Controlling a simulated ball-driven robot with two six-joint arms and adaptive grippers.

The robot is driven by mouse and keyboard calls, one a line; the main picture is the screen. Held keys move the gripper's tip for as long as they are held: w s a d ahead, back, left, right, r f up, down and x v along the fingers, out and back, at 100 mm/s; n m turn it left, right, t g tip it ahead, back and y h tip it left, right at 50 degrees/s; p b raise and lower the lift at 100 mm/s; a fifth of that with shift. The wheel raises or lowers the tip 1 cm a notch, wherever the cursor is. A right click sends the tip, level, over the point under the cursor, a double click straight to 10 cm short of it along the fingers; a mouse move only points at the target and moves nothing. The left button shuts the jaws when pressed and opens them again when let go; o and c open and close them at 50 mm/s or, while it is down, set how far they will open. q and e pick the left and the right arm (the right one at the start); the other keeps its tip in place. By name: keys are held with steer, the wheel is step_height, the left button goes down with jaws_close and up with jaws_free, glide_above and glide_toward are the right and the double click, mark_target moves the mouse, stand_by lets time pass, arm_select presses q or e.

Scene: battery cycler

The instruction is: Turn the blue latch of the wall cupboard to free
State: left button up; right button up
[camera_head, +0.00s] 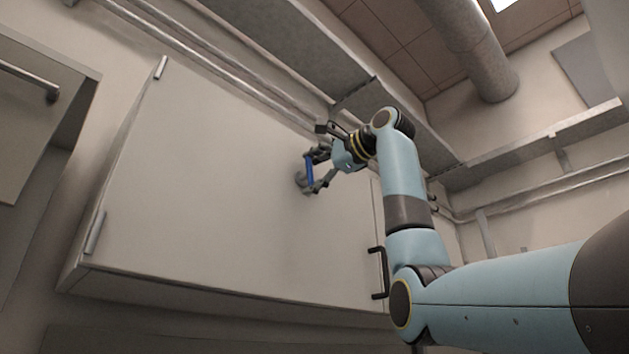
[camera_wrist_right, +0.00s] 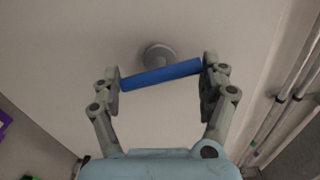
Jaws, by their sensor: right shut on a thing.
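The wall cupboard (camera_head: 215,180) has a large pale door that fills the middle of the head view. The blue latch (camera_head: 309,169) is a bar on a round grey mount at the door's right part. My right gripper (camera_head: 315,171) is at the latch, its two fingers at opposite ends of the bar. In the right wrist view the blue latch (camera_wrist_right: 161,75) lies between the fingers of the right gripper (camera_wrist_right: 160,82), slightly tilted, its right end higher. The right gripper is shut on it. The round mount (camera_wrist_right: 158,55) shows behind the bar. My left gripper is not in view.
A black handle (camera_head: 378,272) sits at the cupboard's lower right, close to my right arm. Pipes and a metal tray (camera_head: 270,50) run above the cupboard. Another cabinet with a bar handle (camera_head: 30,80) is at the left.

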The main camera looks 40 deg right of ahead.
steer(key=shift+s+r+m, duration=0.15)
steer(key=shift+r+m, duration=0.25)
steer(key=shift+m, duration=0.2)
stand_by(0.5)
steer(key=o, duration=1.3)
steer(key=shift+o, duration=1.1)
steer(key=shift+a+f, duration=0.1)
steer(key=shift+a, duration=0.05)
steer(key=s, duration=1.1)
steer(key=shift+s+d, duration=0.4)
steer(key=shift+d, duration=0.05)
